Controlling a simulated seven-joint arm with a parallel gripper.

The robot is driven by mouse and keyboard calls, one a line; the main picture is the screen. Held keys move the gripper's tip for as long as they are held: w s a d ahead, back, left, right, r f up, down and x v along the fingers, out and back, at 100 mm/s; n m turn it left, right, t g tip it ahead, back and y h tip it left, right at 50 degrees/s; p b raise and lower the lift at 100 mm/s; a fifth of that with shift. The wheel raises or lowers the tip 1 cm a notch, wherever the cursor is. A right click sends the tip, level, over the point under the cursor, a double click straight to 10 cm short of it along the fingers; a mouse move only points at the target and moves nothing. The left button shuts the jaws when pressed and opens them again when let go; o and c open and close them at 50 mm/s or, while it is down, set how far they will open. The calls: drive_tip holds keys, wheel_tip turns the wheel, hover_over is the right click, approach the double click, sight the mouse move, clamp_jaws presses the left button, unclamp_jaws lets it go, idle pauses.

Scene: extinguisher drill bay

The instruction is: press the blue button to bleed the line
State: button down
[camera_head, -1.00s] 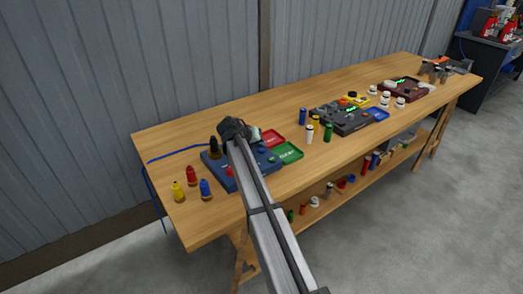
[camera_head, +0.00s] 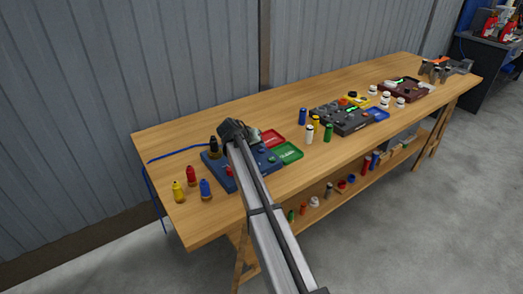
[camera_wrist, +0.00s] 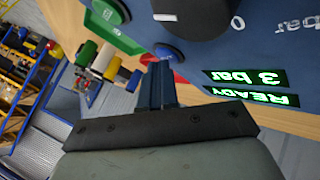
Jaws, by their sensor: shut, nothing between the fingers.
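The blue button (camera_wrist: 168,52) is a round cap on the blue panel (camera_wrist: 270,45) in the wrist view. My gripper (camera_wrist: 160,66) is shut and empty, with its fingertips just below the button in that picture. I cannot tell whether they touch it. The panel's lit displays (camera_wrist: 245,88) read "3 bar" and "READY", upside down in this view. In the head view my gripper (camera_head: 234,132) is over the blue panel (camera_head: 216,172) at the left of the bench, and my arm hides part of the panel.
A dark knob (camera_wrist: 195,15) and a green button (camera_wrist: 108,12) are near the blue button. A red tray (camera_head: 271,136) and a green tray (camera_head: 289,153) adjoin the panel. Several bottles stand left of it, including a yellow one (camera_head: 178,193). A dark panel (camera_head: 342,120) lies further right.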

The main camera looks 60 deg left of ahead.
sight(259, 151)
idle(0.7)
drive_tip(key=shift+r, duration=0.75)
drive_tip(key=shift+r, duration=0.1)
drive_tip(key=shift+r, duration=2.4)
